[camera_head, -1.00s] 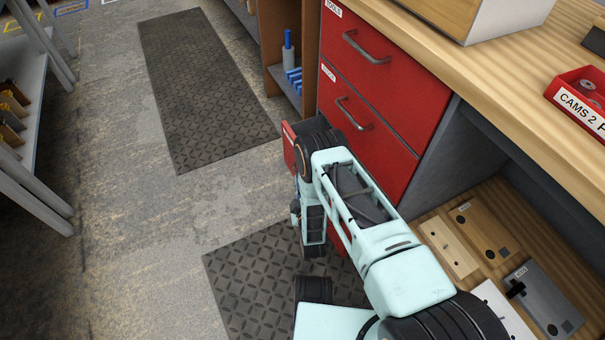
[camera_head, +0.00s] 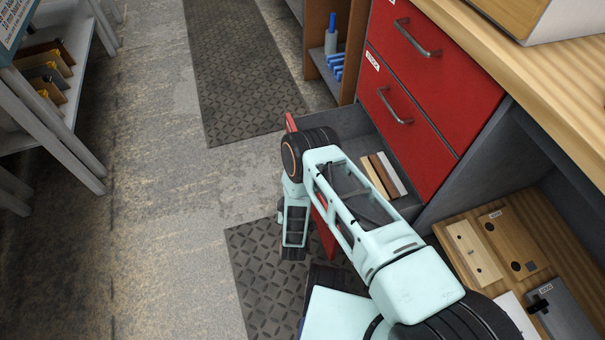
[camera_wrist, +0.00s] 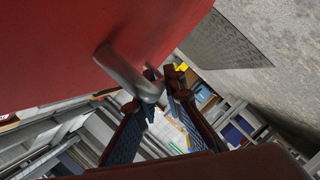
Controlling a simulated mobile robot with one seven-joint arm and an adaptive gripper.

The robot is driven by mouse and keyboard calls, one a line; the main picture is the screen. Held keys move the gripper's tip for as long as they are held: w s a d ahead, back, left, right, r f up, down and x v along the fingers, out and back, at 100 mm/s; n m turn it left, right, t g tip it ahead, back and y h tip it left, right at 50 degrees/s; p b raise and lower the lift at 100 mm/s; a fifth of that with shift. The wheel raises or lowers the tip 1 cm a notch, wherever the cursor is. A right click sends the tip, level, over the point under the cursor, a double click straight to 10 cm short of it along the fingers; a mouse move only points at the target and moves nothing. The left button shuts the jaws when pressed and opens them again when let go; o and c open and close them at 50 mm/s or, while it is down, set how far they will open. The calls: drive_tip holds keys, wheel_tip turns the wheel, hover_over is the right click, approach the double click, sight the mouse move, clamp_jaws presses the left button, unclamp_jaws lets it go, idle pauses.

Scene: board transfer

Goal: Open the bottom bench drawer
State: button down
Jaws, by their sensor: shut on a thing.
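The bottom bench drawer (camera_head: 404,207) stands pulled out below two closed red drawers in the head view. Its grey inside shows, with several narrow boards (camera_head: 384,176) lying in it. Its red front (camera_head: 326,235) is mostly hidden behind my arm. In the wrist view the red drawer front (camera_wrist: 90,40) fills the upper left, with its grey bar handle (camera_wrist: 124,72) standing off it. My gripper (camera_wrist: 160,88) is shut on this handle, fingers on either side of the bar. The fingertips are hidden in the head view.
The closed drawers have handles (camera_head: 395,106) above the open one. An open shelf (camera_head: 335,65) with blue items stands behind it. A lower bench shelf (camera_head: 485,245) with boards is at right. A grey rack (camera_head: 60,110) stands at left. Floor between is clear, with dark mats (camera_head: 240,70).

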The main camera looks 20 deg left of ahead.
drive_tip(key=shift+s+f, duration=0.1)
drive_tip(key=shift+s, duration=0.05)
drive_tip(key=c, duration=2)
unclamp_jaws()
wheel_tip(320, 180, up, 10)
drive_tip(key=shift+r, duration=0.1)
